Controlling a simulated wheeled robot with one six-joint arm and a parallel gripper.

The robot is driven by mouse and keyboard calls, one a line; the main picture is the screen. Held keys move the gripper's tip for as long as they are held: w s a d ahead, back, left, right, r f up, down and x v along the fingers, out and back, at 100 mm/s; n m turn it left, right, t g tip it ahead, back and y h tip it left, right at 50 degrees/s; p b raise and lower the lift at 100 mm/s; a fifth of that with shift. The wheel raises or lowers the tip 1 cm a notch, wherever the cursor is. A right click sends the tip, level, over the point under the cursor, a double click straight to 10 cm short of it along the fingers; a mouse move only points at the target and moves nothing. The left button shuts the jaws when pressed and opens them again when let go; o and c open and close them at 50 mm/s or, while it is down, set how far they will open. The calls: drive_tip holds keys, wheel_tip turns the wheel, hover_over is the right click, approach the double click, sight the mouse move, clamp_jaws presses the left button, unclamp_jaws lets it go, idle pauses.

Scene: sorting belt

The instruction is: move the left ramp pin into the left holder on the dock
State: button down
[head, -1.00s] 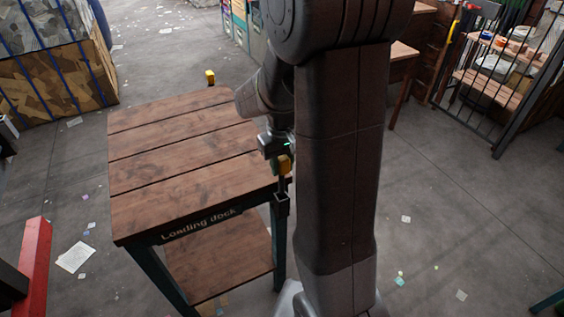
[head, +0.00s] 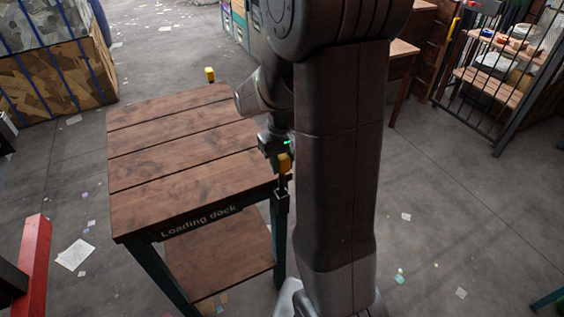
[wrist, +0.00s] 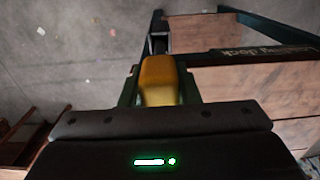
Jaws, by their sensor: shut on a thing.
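My gripper (head: 280,150) is shut on a ramp pin with a yellow handle (head: 284,163), beside the near right corner of the loading dock. The wrist view shows the yellow handle (wrist: 158,80) between my green-edged fingers. The pin's dark shaft points down over or into a small dark holder (head: 282,202) on the dock's corner. I cannot tell how deep the shaft sits. In the wrist view a dark bracket (wrist: 157,35) shows just beyond the handle. Another yellow-topped pin (head: 209,74) stands upright at the dock's far right corner.
The wooden loading dock top (head: 165,150) is bare, with a lower shelf (head: 220,255) beneath. A red beam (head: 35,260) stands at left, and strapped bales (head: 55,75) at the back left. A barred gate (head: 500,70) is at the far right. The floor around has scattered papers.

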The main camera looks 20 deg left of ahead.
sight(282, 181)
drive_tip(key=shift+f+b, duration=3.2)
drive_tip(key=shift+f, duration=1.05)
drive_tip(key=c, duration=1)
unclamp_jaws()
drive_tip(key=shift+r, duration=0.15)
wheel_tip(282, 181, up, 14)
drive_tip(key=shift+f, duration=0.1)
wheel_tip(282, 181, down, 13)
drive_tip(key=shift+f+p, duration=0.2)
drive_tip(key=shift+p, duration=0.15)
drive_tip(key=shift+r, duration=0.4)
